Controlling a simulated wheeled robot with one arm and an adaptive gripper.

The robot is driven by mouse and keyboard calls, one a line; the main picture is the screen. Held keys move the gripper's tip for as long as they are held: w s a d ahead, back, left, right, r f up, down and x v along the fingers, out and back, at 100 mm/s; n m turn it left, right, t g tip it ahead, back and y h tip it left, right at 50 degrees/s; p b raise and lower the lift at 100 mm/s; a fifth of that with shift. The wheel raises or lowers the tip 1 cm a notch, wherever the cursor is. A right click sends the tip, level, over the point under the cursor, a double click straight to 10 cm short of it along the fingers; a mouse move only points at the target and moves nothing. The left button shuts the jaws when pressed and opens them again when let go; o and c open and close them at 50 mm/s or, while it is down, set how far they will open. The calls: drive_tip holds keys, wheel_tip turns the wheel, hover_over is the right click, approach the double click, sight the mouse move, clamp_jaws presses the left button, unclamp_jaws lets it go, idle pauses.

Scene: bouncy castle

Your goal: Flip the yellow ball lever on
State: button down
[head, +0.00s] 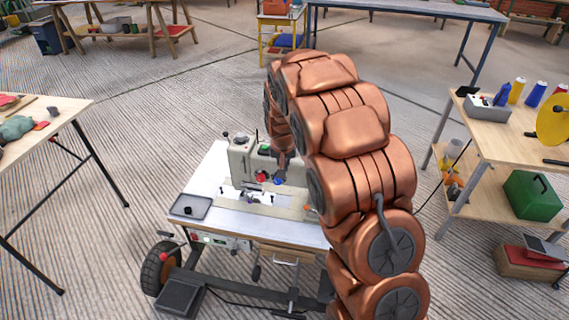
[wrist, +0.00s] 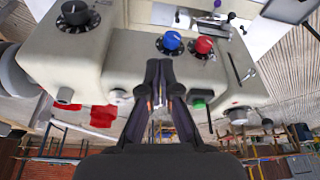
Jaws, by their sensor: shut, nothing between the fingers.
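A cream sewing machine (head: 241,160) stands on a white-topped table (head: 212,190). In the wrist view its body (wrist: 130,55) fills the upper middle, with a black dial (wrist: 75,13), a blue knob (wrist: 172,41), a red knob (wrist: 204,45) and a green part (wrist: 198,104). A purple ball (wrist: 231,16) sits on a thin stem at upper right. I cannot pick out a yellow ball on any lever. My gripper (wrist: 160,72) is shut and empty, its tips close to the blue knob; contact cannot be told. In the head view my arm hides the machine's right part.
A black tray (head: 190,207) lies on the table's left corner. A wooden bench (head: 500,140) with spools and a green box (head: 532,195) stands at right. Another table (head: 50,125) is at left.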

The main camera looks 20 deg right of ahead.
drive_tip(key=v, duration=1)
drive_tip(key=shift+a, duration=0.25)
drive_tip(key=shift+w, duration=0.1)
drive_tip(key=s+a+r+n+g, duration=0.1)
drive_tip(key=s+a+n+g, duration=0.15)
drive_tip(key=s, duration=1.15)
drive_tip(key=s+a+n+g+y, duration=0.1)
drive_tip(key=s+a, duration=0.2)
drive_tip(key=s, duration=1.1)
drive_tip(key=s+a+r+n+g, duration=0.1)
drive_tip(key=s+a+g, duration=0.15)
drive_tip(key=s, duration=1.25)
wheel_tip(320, 180, up, 13)
drive_tip(key=w+t+p, duration=0.1)
drive_tip(key=p, duration=1.1)
drive_tip(key=shift+w, duration=0.2)
drive_tip(key=shift+a+f, duration=0.1)
